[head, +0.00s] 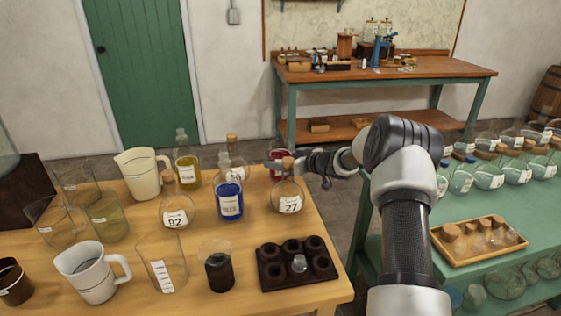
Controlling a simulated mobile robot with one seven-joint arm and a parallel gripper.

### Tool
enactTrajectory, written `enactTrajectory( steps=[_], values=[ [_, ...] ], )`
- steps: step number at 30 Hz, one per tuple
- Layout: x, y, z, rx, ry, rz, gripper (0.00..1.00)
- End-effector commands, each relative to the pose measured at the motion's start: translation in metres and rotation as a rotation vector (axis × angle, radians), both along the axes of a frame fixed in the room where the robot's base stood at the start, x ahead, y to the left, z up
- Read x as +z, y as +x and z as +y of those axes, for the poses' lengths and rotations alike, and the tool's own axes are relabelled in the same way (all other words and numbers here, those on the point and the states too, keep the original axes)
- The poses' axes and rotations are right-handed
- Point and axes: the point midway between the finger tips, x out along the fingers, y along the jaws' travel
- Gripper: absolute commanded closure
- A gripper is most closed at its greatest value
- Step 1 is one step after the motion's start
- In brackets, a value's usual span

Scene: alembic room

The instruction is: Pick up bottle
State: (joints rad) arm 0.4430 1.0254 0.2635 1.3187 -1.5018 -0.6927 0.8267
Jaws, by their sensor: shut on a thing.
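My gripper (274,163) reaches in from the right over the back right of the wooden table. Its jaws are shut at a bottle, partly hidden behind the cork of the round clear bottle labelled 27 (289,203). A bottle with red contents (277,155) shows right at the fingers. I cannot tell for sure which of these two is held. Bottle 27 looks upright. A blue bottle (230,204) stands to its left, with a corked clear bottle (233,150) behind. A round bottle labelled 92 (176,209) and a yellow bottle (187,170) stand further left.
A black holder (297,284), a dark-filled beaker (219,272), a glass beaker (164,270), a white jug (91,272) and a cream jug (143,180) crowd the table. A green table (400,243) at right holds a wooden tray (511,248) and several flasks.

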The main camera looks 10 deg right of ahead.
Motion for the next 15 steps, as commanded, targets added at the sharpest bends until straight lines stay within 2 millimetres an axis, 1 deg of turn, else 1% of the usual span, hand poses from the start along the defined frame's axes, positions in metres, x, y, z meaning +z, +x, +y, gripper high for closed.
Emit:
enactTrajectory(
  steps=[1,3,4,15],
  values=[
    [0.0,0.0,-0.0001,0.0,0.0,0.0,0.73],
    [0.0001,-0.0001,-0.0002,0.0,0.0,0.0,0.84],
    [0.0034,0.0009,0.0002,0.001,0.001,-0.005,0.84],
    [0.0065,0.0008,0.0002,0.001,0.0,-0.006,0.84]
  ],
)
